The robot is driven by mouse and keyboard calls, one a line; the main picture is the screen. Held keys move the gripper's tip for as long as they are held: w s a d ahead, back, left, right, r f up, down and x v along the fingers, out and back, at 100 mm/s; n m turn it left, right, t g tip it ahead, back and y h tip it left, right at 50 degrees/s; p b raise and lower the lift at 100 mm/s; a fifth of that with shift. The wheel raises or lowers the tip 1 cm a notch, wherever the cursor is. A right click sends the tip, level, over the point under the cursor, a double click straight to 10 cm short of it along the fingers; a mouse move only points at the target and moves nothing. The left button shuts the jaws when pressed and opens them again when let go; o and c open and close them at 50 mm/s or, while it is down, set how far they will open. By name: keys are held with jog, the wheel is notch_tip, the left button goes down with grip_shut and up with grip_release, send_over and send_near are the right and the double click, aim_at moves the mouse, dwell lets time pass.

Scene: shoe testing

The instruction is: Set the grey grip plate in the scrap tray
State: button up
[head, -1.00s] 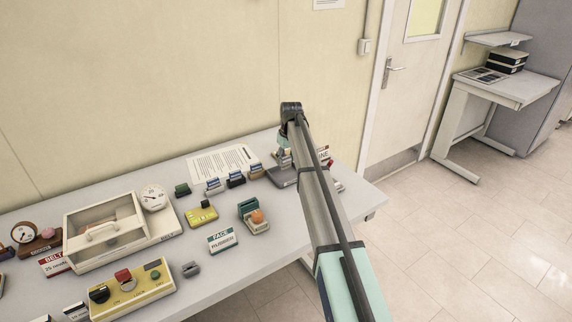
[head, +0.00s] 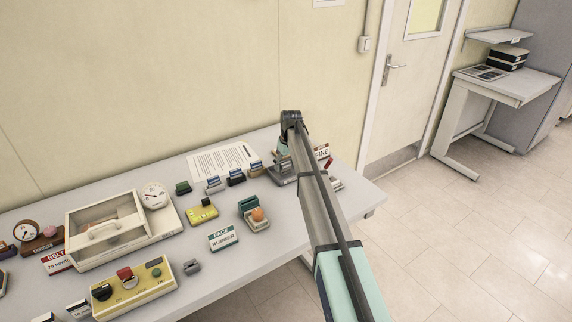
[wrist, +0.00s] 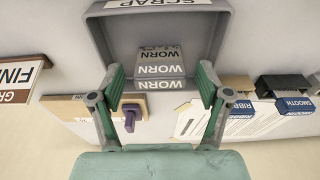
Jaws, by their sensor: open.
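The scrap tray (wrist: 102,38) is a dark grey tray marked SCRAP at the top of the wrist view. In the head view it shows partly behind my arm (head: 279,178). A grey block marked WORN (wrist: 160,58), which looks like the grey grip plate, lies within the tray's outline. My gripper (wrist: 160,70) is open, its green-padded fingers on either side of the block, with a gap on both sides. Whether the block rests flat on the tray floor I cannot tell. In the head view my arm hides most of the gripper.
Plates marked RIBBED (wrist: 240,106) and SMOOTH (wrist: 294,105) stand beside the tray. A purple peg (wrist: 130,116) and the FINE sign (wrist: 20,75) are on its other side. A yellow control box (head: 134,288) and a clear-lidded tester (head: 105,232) stand further left on the table.

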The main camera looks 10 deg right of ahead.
jog(key=shift+r, duration=0.1)
notch_tip(320, 180, up, 12)
jog(key=s+b, duration=0.1)
jog(key=b, duration=0.2)
jog(key=shift+s+d, duration=0.3)
jog(key=shift+d, duration=0.05)
dwell(1.4)
